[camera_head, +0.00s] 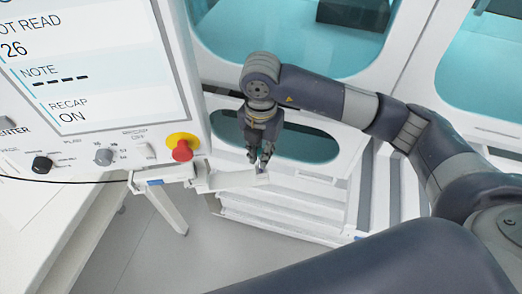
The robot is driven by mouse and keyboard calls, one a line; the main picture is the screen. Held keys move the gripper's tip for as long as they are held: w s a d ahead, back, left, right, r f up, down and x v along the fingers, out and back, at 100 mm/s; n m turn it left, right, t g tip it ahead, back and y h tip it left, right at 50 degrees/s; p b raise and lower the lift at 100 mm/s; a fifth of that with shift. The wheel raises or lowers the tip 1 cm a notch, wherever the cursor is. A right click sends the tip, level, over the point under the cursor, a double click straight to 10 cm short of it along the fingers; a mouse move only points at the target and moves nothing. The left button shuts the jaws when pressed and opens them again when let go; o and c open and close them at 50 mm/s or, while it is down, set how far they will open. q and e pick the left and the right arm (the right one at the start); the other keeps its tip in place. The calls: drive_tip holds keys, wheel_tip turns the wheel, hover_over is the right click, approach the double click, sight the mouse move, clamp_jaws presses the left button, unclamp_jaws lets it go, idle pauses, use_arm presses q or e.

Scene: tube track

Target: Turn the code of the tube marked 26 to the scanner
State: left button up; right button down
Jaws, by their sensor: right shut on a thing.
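My right gripper (260,161) points down in front of the machine, right of the red stop button. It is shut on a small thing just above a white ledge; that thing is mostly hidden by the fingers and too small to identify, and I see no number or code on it. A display panel (92,62) at the left reads "OT READ", "26", "NOTE" with dashes, and "RECAP ON". I cannot make out a scanner. My left gripper is not in view.
A red stop button (182,150) on a yellow base and several knobs sit below the display. White cabinets with teal windows (300,38) stand behind my right arm. A white stepped rack (285,208) is below the gripper. Grey floor (150,255) is clear at lower left.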

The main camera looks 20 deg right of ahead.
idle(0.3)
drive_tip(key=shift+m, duration=1.6)
drive_tip(key=shift+f, duration=0.2)
drive_tip(key=c, duration=1.5)
unclamp_jaws()
wheel_tip(320, 180, up, 12)
drive_tip(key=shift+c, duration=0.2)
